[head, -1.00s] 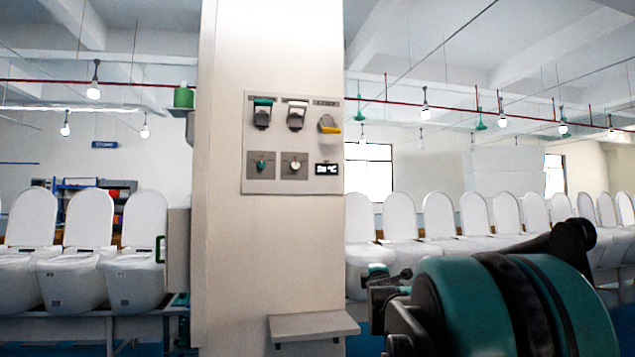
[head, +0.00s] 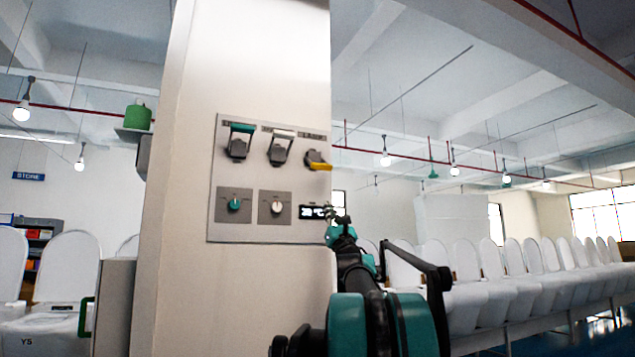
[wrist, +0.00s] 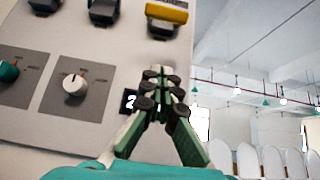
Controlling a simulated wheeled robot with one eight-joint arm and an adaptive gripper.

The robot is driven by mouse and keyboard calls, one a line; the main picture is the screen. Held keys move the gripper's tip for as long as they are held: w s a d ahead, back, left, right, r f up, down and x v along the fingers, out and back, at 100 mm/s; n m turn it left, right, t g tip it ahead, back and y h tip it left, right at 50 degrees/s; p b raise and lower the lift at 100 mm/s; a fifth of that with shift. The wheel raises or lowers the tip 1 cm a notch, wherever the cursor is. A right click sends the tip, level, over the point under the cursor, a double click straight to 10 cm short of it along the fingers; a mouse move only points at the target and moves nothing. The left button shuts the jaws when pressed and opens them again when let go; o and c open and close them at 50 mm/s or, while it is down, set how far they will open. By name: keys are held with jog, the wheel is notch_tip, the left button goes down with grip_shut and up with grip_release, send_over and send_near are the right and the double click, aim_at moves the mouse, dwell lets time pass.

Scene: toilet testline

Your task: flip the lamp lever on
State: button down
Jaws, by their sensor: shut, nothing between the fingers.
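A panel (head: 225,170) on the column carries three levers with small labels I cannot read, so I cannot tell which is the lamp lever. The green-tipped lever (head: 241,140) and the white-tipped lever (head: 281,146) have their bars high. The yellow-tipped lever (head: 318,163) at the right has its bar lower; it also shows at the top of the wrist view (wrist: 167,13). My gripper (head: 335,216) is below the yellow lever, near the panel's right edge. In the wrist view, my gripper (wrist: 160,74) is shut and empty, apart from the yellow lever, partly covering the display.
Below the levers are a green knob (head: 234,204), a white knob (head: 277,207) and a small display (head: 312,212). A grey box (head: 117,305) with a green handle stands left of the column. White toilets (head: 480,268) line the right; open air lies right of the panel.

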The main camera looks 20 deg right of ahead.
jog(key=shift+w, duration=0.1)
jog(key=w+r, duration=0.4)
jog(key=r, duration=0.6)
jog(key=shift+r, duration=0.4)
jog(key=shift+s, duration=0.1)
jog(key=shift+s+r+g, duration=0.15)
jog(key=shift+r+g, duration=0.05)
jog(key=shift+g, duration=0.1)
